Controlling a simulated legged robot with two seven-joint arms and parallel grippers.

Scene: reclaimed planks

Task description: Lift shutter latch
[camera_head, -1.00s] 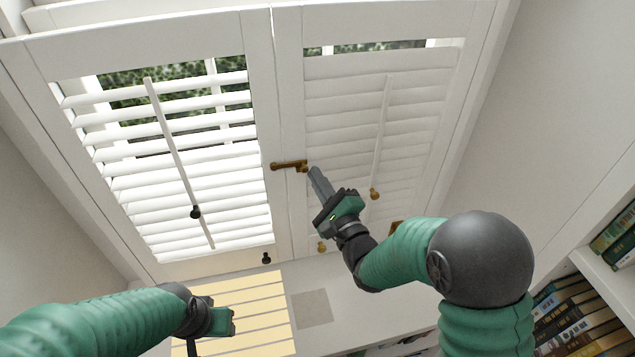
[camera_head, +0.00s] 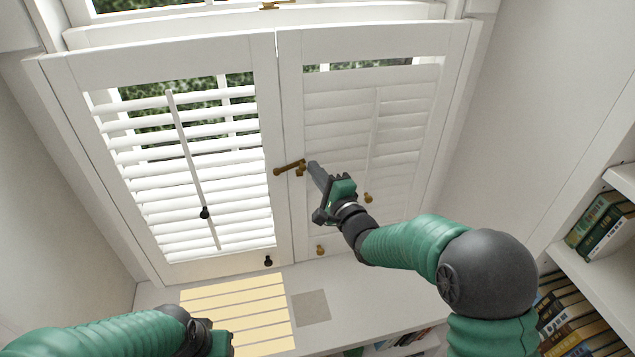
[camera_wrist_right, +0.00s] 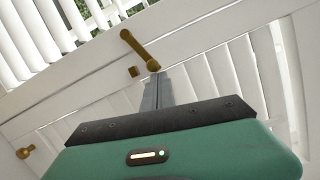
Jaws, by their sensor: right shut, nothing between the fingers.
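The brass shutter latch (camera_head: 288,168) spans the seam between the two white shutter panels. Its bar slants, right end higher than left. A small brass catch (camera_wrist_right: 133,71) shows apart from the bar (camera_wrist_right: 138,49) in the wrist view. My right gripper (camera_head: 313,167) is shut and empty, its tips just right of the bar's end. In the wrist view its fingertips (camera_wrist_right: 154,80) lie right by the bar's near end; whether they touch cannot be told. My left gripper (camera_head: 218,342) is at the bottom left, its fingers not clearly shown.
The left panel (camera_head: 262,130) has open slats and a tilt rod (camera_head: 190,150); the right panel (camera_head: 291,100) has closed slats. Small knobs (camera_head: 268,261) sit low on the panels. A white sill (camera_head: 345,295) lies below. Bookshelves (camera_head: 590,265) stand at the right.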

